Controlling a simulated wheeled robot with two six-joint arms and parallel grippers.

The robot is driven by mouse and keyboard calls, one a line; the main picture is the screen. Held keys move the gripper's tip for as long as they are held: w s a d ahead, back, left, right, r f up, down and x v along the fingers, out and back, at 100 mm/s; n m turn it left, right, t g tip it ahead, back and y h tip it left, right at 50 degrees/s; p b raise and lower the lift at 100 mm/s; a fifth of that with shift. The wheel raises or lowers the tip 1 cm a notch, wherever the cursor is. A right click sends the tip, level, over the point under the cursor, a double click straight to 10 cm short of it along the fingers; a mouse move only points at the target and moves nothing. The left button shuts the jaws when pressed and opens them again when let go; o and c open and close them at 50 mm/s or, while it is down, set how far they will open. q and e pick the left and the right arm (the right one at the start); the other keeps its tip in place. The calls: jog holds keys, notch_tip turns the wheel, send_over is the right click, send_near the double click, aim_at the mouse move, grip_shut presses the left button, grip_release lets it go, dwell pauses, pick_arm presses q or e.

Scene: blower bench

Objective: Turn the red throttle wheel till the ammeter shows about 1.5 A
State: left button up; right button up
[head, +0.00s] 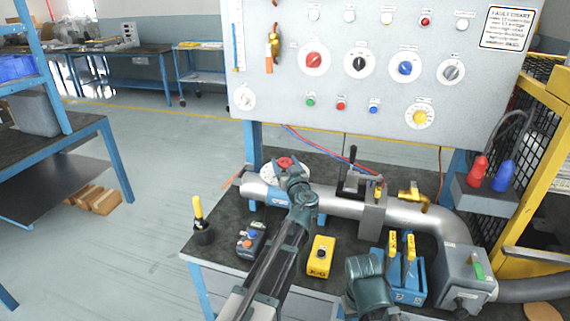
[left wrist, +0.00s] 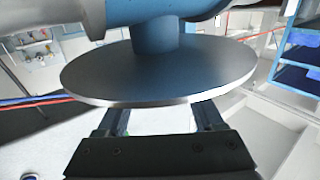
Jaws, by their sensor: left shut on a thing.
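The red throttle wheel (head: 285,162) sits over a pale round disc (head: 268,172) at the left end of the silver pipe. My left gripper (head: 291,172) is shut on the wheel and partly covers it. In the left wrist view a broad grey disc on a thick stem (left wrist: 158,72) fills the middle. The two fingers of my left gripper (left wrist: 162,118) reach to its near edge, and their tips are hidden behind it.
A yellow box (head: 320,257), a grey box with coloured buttons (head: 250,240) and a yellow-handled tool in a dark cup (head: 202,222) stand on the bench front. Blue blocks with yellow levers (head: 402,270) are at right. The knobbed panel (head: 385,95) rises behind.

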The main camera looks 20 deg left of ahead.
pick_arm(q)
jog(key=shift+n+g+y, duration=0.9)
jog(key=shift+n+y, duration=0.1)
jog(key=shift+y, duration=0.3)
jog(key=o, duration=1.4)
